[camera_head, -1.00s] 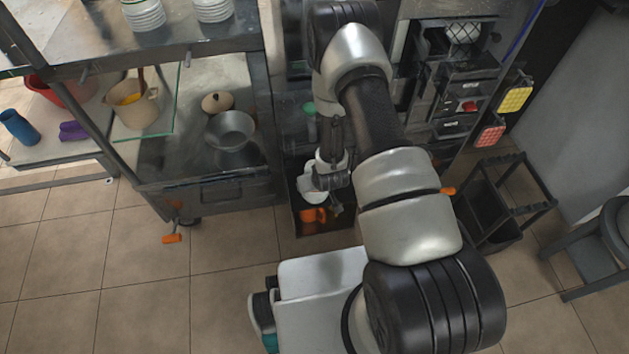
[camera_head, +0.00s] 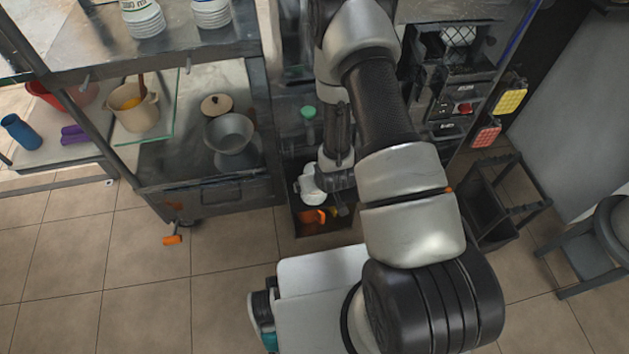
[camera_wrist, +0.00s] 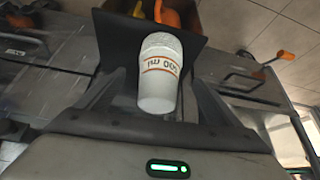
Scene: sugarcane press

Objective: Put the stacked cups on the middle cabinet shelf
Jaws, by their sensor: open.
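The white stacked cups with printed lettering (camera_wrist: 160,78) show in the wrist view between the two dark fingers of my gripper (camera_wrist: 163,100). The fingers are open, with a gap visible on both sides of the cups. In the head view, the white cups (camera_head: 311,188) show just left of my gripper (camera_head: 338,190), above a dark open bin; my wrist partly covers this area. Whether the cups rest on something is hard to tell. The metal cabinet (camera_head: 200,190) stands at the left, with a shelf holding a pot and a metal bowl.
Stacks of white dishes or cups (camera_head: 144,20) stand on the cabinet's upper level. A beige pot (camera_head: 132,108) and a metal bowl (camera_head: 229,134) sit below. Orange items (camera_head: 315,216) lie in the dark bin (camera_head: 320,232). A black crate-like stand (camera_head: 490,205) is at the right.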

